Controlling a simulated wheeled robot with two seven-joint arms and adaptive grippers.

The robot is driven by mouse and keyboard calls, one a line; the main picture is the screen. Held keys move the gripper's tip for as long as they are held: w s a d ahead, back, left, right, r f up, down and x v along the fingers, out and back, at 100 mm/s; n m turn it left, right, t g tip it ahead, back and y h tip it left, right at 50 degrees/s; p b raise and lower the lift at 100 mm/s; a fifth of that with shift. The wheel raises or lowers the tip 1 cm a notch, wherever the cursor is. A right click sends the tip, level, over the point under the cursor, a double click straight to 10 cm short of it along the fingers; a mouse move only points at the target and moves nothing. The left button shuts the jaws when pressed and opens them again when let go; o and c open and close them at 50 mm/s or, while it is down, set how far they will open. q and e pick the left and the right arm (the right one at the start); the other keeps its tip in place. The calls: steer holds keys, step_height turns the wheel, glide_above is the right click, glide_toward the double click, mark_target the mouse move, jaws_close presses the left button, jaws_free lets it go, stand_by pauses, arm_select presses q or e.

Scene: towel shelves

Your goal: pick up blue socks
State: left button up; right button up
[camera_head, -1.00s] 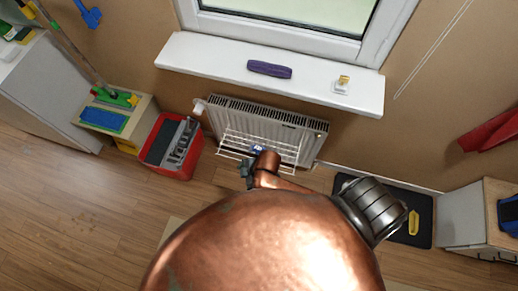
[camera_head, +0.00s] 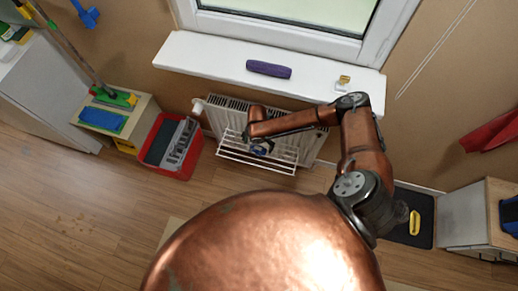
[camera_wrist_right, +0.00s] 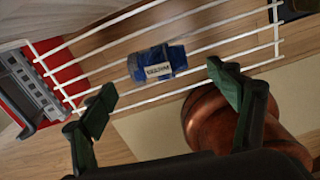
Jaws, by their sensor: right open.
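The blue socks (camera_wrist_right: 143,64) are a small dark-blue bundle with a pale printed label, lying on the white wire rack (camera_wrist_right: 205,51) in the right wrist view. In the head view the socks (camera_head: 262,150) show on the rack (camera_head: 284,163) in front of the radiator, partly covered by my right arm. My right gripper (camera_wrist_right: 162,94) is open and empty, its two dark fingers apart with the socks just beyond and between them. In the head view the right gripper (camera_head: 247,136) is small, close to the socks. My left gripper is not in view.
The white radiator (camera_head: 219,108) stands behind the rack, under a white windowsill (camera_head: 205,60) holding a purple roll (camera_head: 269,69). A red crate (camera_head: 155,164) with a grey insert stands left of the rack. A black mat (camera_head: 420,232) lies at right.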

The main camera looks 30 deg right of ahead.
mark_target(258, 149)
step_height(258, 149, down, 6)
steer(key=shift+w+a+r+b, duration=0.1)
steer(key=shift+b, duration=0.6)
steer(key=shift+c, duration=0.5)
steer(key=c, duration=1.1)
